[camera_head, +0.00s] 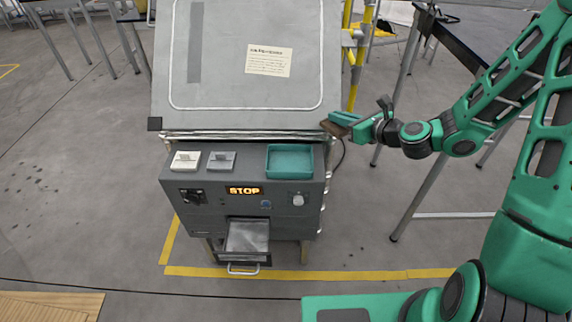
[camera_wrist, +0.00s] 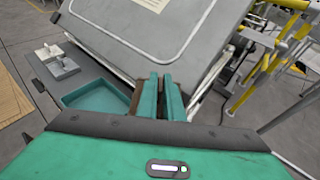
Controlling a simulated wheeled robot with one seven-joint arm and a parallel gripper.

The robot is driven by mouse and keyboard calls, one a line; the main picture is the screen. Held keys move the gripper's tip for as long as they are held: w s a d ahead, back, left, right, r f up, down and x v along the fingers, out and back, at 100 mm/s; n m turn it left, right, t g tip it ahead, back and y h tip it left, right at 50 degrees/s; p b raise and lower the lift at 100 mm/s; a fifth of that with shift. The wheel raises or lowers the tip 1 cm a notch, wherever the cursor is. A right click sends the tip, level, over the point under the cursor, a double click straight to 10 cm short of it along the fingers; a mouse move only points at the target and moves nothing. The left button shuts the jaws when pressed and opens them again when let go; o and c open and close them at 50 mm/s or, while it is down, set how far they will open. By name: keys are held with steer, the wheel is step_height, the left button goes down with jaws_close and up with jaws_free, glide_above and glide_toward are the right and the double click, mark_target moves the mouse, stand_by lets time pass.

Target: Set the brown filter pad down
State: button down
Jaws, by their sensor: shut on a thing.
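My gripper (camera_head: 345,121) is at the right edge of the grey machine, above and to the right of the teal tray. It is shut on the brown filter pad (camera_head: 333,128), which shows as a small dark brown edge by the fingers. In the wrist view my gripper's two teal fingers (camera_wrist: 161,90) are close together, and the brown pad (camera_wrist: 136,100) sticks out on their left, mostly hidden. The teal tray (camera_head: 290,162) on the machine's top looks empty; it also shows in the wrist view (camera_wrist: 95,97), left of the fingers.
The grey machine (camera_head: 240,213) has a lit STOP display and a lower drawer (camera_head: 246,238) that is pulled out. A white block (camera_head: 185,160) and a grey block (camera_head: 222,160) sit on its top. A large tilted grey panel (camera_head: 225,100) rises behind. Yellow railings (camera_head: 358,45) stand at right.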

steer(key=s+a+f+n+g+y, duration=0.1)
steer(key=s+a+n+g+y, duration=0.1)
steer(key=s+a, duration=0.35)
steer(key=s+a+n+g+y, duration=0.2)
steer(key=s+a, duration=0.1)
steer(key=a, duration=0.6)
steer(key=s+a+f+n+g+y, duration=0.1)
steer(key=s+a+n+g, duration=0.1)
steer(key=s+a, duration=0.35)
glide_above(289, 164)
step_height(289, 164, down, 6)
steer(key=shift+f, duration=2.15)
steer(key=c, duration=1.9)
jaws_free()
